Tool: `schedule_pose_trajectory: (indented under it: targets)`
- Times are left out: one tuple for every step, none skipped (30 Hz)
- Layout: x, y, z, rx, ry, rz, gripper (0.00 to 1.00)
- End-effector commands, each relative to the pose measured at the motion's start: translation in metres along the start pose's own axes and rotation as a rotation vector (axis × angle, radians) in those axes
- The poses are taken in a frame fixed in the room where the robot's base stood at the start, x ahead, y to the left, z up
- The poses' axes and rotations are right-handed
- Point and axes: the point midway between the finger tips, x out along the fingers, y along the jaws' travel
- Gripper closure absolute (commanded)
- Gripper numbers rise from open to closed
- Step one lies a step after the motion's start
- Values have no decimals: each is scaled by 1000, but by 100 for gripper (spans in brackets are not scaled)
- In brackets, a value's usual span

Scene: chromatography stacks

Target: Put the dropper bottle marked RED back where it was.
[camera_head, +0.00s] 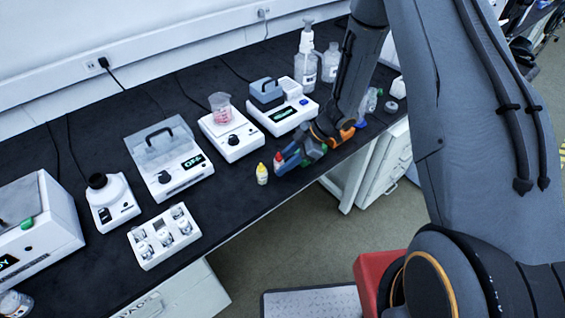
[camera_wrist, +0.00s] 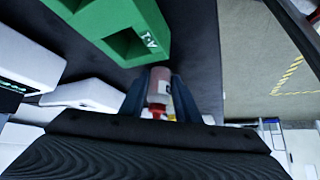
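The RED dropper bottle shows in the wrist view (camera_wrist: 158,86) as a pale pinkish body with a red cap, between my two fingers. In the head view its red cap (camera_head: 278,157) shows at the tip of my gripper (camera_head: 284,162), low over the bench near the front edge. The fingers of my gripper (camera_wrist: 160,95) lie close on both sides of the bottle and look shut on it. A green block with square openings (camera_wrist: 112,28) and a white label is beside the bottle; in the head view it is mostly hidden by my gripper.
A yellow-capped bottle (camera_head: 262,174) stands just left of my gripper. A stirrer with a beaker of pink liquid (camera_head: 231,140), a heating block (camera_head: 285,115) and a white vial rack (camera_head: 163,236) stand along the bench. Clear bottles (camera_head: 306,68) stand behind. The front edge is near.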

Motion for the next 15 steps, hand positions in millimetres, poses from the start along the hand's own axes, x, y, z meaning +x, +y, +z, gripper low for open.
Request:
schedule_pose_trajectory:
  targets:
    - [0, 0, 0, 0, 0, 1, 62]
    - [0, 0, 0, 0, 0, 1, 56]
    - [0, 0, 0, 0, 0, 1, 55]
    - [0, 0, 0, 0, 0, 1, 55]
    - [0, 0, 0, 0, 0, 0, 55]
    - [0, 0, 0, 0, 0, 0, 55]
    - [0, 0, 0, 0, 0, 0, 55]
    - [0, 0, 0, 0, 0, 0, 55]
    - [0, 0, 0, 0, 0, 0, 55]
    - [0, 0, 0, 0, 0, 0, 55]
    - [-1, 0, -1, 0, 0, 0, 55]
    - [-2, 0, -2, 0, 0, 0, 55]
    - [-3, 0, -3, -1, 0, 0, 55]
    - [-5, 0, -4, -1, 0, 1, 55]
    - [-8, 1, -3, 0, 0, 2, 55]
